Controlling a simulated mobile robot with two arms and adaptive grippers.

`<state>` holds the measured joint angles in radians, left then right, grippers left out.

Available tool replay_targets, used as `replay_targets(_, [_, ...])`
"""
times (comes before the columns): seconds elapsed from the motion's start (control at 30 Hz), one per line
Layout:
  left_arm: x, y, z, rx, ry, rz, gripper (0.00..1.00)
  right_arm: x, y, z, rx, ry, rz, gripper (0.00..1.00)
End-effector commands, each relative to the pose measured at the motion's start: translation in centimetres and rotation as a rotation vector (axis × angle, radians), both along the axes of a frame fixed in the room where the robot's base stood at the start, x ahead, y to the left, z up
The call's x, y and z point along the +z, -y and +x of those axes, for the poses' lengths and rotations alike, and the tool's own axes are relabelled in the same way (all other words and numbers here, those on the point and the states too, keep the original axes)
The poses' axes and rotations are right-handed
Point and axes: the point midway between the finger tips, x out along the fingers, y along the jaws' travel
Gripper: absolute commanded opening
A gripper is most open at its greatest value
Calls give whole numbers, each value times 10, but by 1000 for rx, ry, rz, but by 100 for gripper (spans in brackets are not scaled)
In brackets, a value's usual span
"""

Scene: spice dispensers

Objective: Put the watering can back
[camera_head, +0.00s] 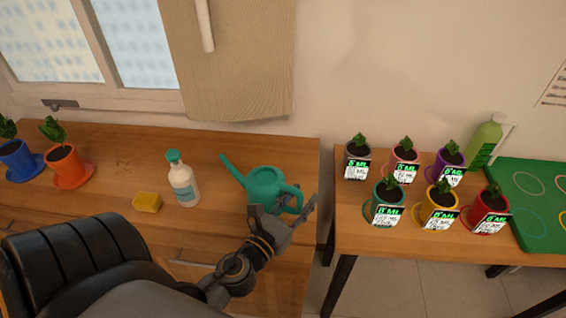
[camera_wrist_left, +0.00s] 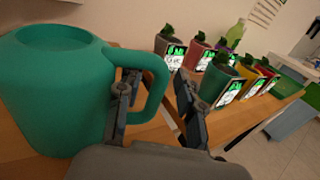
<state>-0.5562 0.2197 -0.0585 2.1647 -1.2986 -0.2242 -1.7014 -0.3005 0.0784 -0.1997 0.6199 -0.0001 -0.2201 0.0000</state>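The teal watering can (camera_head: 264,184) stands upright on the left wooden counter near its right end, its spout pointing left. In the left wrist view the can (camera_wrist_left: 60,85) fills the left side, with its loop handle toward my gripper. My left gripper (camera_head: 282,212) is at the handle side of the can. Its fingers are spread apart. In the left wrist view the gripper (camera_wrist_left: 158,105) has one finger at the handle's opening and the other outside, with the handle between them and space beside it. My right gripper is not in view.
A black chair (camera_head: 80,260) stands in front.

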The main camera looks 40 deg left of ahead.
Motion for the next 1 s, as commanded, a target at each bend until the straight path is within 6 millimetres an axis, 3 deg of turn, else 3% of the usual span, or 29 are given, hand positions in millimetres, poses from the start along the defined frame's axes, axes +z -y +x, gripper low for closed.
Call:
replay_targets(0.43, [-7,4,-83,3,-3,1,37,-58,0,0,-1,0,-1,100])
replay_targets(0.7, [-2,5,-103,0,-5,4,37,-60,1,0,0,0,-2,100])
replay_targets(1.0, [1,6,-109,0,1,0,37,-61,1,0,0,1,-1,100])
